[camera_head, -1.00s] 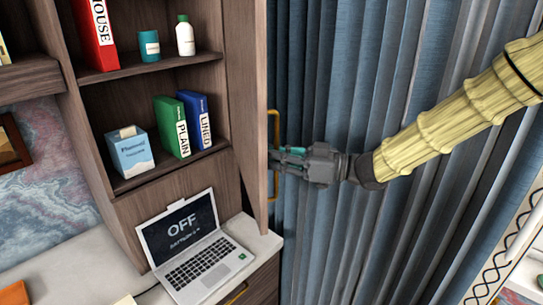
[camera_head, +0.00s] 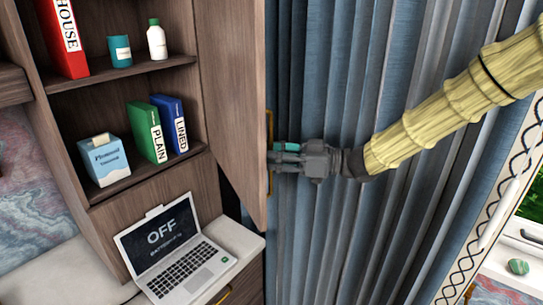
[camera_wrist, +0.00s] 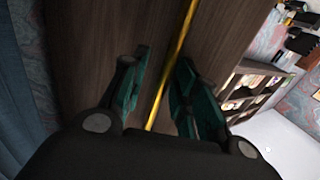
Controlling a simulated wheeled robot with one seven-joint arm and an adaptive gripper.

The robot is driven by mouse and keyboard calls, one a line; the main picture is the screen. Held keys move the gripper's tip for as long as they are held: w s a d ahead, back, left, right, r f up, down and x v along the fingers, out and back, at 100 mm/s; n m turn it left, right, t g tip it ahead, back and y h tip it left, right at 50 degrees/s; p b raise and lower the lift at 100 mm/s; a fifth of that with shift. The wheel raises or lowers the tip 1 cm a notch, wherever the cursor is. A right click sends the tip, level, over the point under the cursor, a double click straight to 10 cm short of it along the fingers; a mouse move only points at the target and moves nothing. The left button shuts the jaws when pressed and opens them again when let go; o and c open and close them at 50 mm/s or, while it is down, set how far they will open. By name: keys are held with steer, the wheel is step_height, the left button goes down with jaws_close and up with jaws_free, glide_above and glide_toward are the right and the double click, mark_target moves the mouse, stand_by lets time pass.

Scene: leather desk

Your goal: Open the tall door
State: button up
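The tall door (camera_head: 228,95) is a brown wooden panel standing open at the right side of the shelf unit in the head view. Its inner face shows. A gold bar handle (camera_head: 270,125) is on its far side, partly hidden by the door edge and my gripper. My gripper (camera_head: 277,157) is at the handle, reaching in from the right. In the wrist view, the teal fingers of my gripper (camera_wrist: 163,90) stand apart on either side of the handle (camera_wrist: 180,52). The handle runs close to the right finger, with a gap to the left one; contact is unclear.
Blue curtains (camera_head: 335,70) hang behind my arm. A laptop (camera_head: 175,250) sits on the desk below shelves holding a red binder (camera_head: 66,35), green and blue binders, a tissue box (camera_head: 104,160) and bottles. A patterned frame and bright window area lie at right.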

steer(key=shift+d+r, duration=0.1)
steer(key=s+d, duration=0.1)
steer(key=d, duration=1)
steer(key=shift+s+d, duration=0.2)
steer(key=shift+d, duration=0.2)
